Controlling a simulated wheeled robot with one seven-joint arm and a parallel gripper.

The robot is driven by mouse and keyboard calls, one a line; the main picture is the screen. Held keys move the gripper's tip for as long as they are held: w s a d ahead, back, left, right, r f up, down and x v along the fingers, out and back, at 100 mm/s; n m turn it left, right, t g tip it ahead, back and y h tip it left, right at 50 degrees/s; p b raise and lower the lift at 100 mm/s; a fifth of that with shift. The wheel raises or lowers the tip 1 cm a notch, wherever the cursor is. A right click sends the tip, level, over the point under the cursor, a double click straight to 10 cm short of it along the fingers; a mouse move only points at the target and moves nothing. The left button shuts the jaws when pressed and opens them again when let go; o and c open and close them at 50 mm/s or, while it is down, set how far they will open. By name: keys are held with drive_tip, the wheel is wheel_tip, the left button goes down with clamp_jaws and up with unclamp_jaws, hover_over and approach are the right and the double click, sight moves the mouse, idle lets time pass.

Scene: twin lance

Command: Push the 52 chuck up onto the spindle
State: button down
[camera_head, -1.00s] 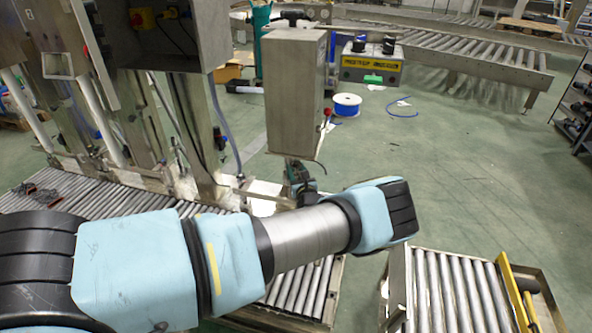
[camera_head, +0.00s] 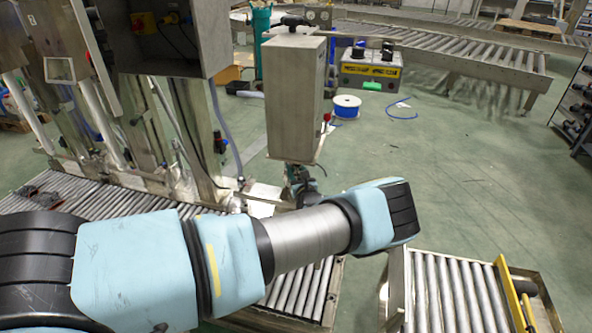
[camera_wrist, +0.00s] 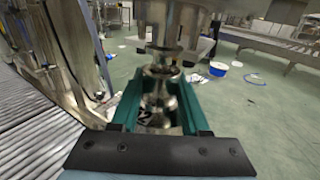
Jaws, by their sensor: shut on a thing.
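The 52 chuck (camera_wrist: 153,112) is a shiny metal piece with a dark-on-white label, standing upright between the green jaws in the wrist view. My gripper (camera_wrist: 160,100) is shut on it from both sides. The spindle (camera_wrist: 170,25) is a metal cylinder directly above the chuck. Their ends look very close, but I cannot tell whether they touch or how far the chuck is seated. In the head view my gripper (camera_head: 298,178) is below the grey machine head (camera_head: 293,105), partly hidden behind my arm. The chuck cannot be made out there.
A roller conveyor (camera_head: 300,292) runs below my arm, with another roller section (camera_head: 450,290) at the lower right. Steel filling machinery (camera_head: 170,40) stands at the left. A blue spool (camera_head: 346,106) lies on the floor behind. Open green floor extends to the right.

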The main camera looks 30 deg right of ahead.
drive_tip(key=shift+r+p, duration=0.65)
drive_tip(key=shift+r, duration=0.25)
drive_tip(key=shift+c, duration=1.6)
unclamp_jaws()
drive_tip(key=shift+f, duration=0.1)
drive_tip(key=shift+f, duration=0.1)
